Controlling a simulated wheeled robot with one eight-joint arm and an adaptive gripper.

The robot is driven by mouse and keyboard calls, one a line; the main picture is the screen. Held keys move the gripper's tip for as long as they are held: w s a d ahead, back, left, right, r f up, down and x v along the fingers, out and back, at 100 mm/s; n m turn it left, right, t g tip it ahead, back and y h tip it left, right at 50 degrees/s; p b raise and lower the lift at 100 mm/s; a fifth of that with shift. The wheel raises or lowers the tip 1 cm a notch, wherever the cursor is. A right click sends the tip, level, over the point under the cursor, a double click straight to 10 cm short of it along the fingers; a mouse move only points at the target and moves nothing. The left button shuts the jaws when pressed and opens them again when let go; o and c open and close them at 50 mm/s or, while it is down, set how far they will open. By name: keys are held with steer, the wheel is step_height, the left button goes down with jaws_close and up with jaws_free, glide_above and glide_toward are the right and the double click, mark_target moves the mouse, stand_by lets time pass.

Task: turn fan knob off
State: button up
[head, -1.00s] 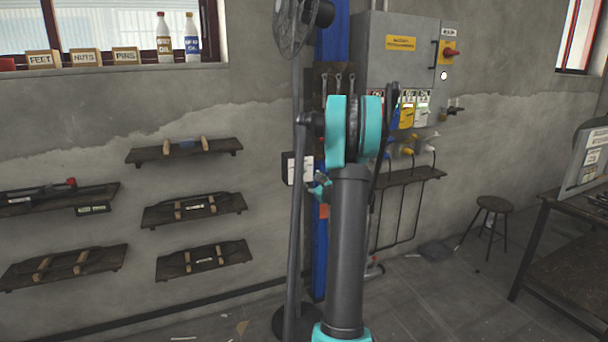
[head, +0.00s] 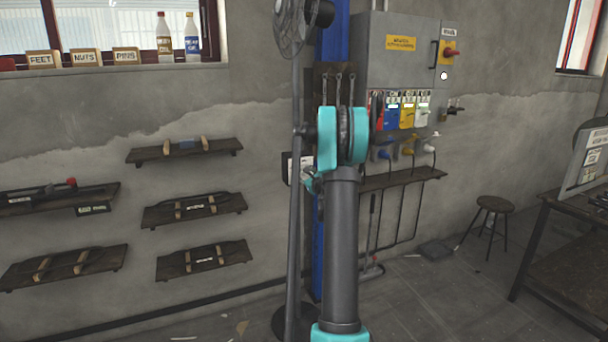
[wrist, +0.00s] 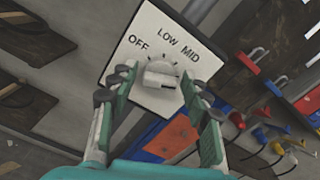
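The fan knob (wrist: 160,76) is a pale grey knob on a white square panel (wrist: 205,62) marked OFF, LOW and MID. I cannot tell which mark it points to. My gripper (wrist: 156,82) is open, with one finger on each side of the knob and small gaps that seem to remain; contact is not clear. In the head view the control box (head: 289,168) is on the pole of the standing fan (head: 293,27), partly behind my arm. My gripper (head: 311,182) shows small beside it.
A blue column (head: 335,45) stands close behind the fan pole. To its right, a grey electrical cabinet (head: 402,65) has coloured switches and plugs below. Wooden wall shelves (head: 195,207) are at left. A stool (head: 495,204) and bench stand at right.

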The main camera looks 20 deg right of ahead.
steer(key=c, duration=0.9)
steer(key=shift+o, duration=0.2)
